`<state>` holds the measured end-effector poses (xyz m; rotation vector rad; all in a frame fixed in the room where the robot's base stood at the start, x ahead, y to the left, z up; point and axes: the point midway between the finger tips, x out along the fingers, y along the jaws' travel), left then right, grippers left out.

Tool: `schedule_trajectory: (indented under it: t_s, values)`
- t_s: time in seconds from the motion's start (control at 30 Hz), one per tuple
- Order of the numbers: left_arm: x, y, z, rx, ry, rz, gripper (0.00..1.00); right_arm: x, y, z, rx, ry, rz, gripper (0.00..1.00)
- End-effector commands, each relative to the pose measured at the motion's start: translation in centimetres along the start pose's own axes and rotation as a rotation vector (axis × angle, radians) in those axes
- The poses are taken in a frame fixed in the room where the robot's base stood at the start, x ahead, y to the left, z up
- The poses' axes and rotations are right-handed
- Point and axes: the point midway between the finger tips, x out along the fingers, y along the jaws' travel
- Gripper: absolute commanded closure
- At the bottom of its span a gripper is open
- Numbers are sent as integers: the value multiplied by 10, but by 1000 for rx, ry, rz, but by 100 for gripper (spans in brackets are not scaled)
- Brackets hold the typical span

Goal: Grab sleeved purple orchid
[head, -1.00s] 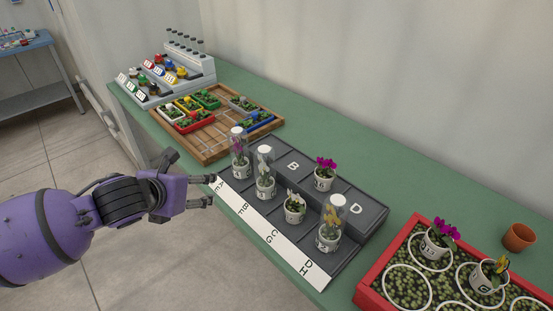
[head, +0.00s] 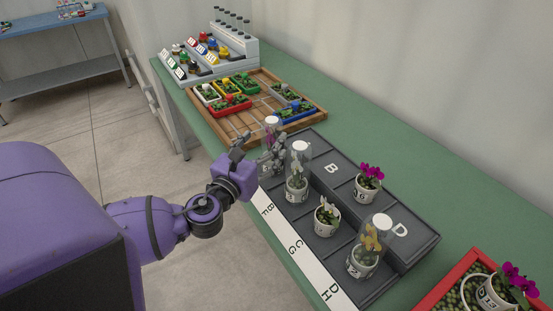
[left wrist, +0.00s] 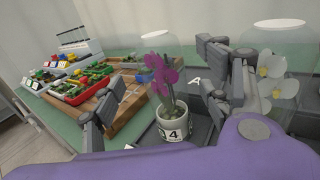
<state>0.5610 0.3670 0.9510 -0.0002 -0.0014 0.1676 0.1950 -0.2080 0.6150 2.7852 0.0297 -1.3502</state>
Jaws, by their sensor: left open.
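The sleeved purple orchid (head: 272,128) stands at the left end of the dark stepped rack, under a clear sleeve with a white top. My left gripper partly hides it in the head view. In the left wrist view its white pot (left wrist: 173,127) reads 4, with magenta flowers above. My left gripper (head: 260,150) is open at this orchid. In the left wrist view its fingers (left wrist: 155,95) are spread to either side of the orchid, and I see no clear contact. My right gripper is not in view.
A sleeved white orchid (head: 297,180) stands close by on the right. The rack (head: 318,250) also bears an unsleeved white orchid (head: 327,215), a sleeved yellow one (head: 366,250) and an unsleeved purple one (head: 369,182). A wooden tray (head: 232,125) lies behind to the left.

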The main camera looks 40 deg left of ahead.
Motion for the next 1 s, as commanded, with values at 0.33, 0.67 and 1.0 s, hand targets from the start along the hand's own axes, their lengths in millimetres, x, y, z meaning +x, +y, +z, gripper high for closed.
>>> schedule_trajectory:
  t_s: [0.33,0.67,1.0]
  values:
    - [46,-3,2,1,0,-1,30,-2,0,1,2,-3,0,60]
    - [48,-3,0,1,2,-1,40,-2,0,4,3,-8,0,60]
    - [48,-3,0,1,1,-1,84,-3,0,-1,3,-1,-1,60]
